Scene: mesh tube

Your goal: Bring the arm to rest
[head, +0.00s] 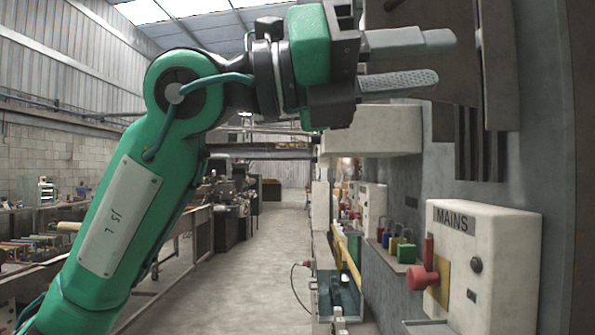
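My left arm (130,205), green with a pale panel, rises from the lower left and bends to the right at the top. My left gripper (444,61) is at the upper right, in front of the grey wall. Its two grey fingers point right, with a gap between them and nothing held. The gripper is above the white MAINS box (480,265), apart from it in the picture. The box has a red handle (424,278) on its left side and a dark round knob. My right gripper is not in view.
A grey-green toolbox (338,294) stands open lower down. Benches and machines (232,200) line the left side. The floor (255,255) in the middle is clear.

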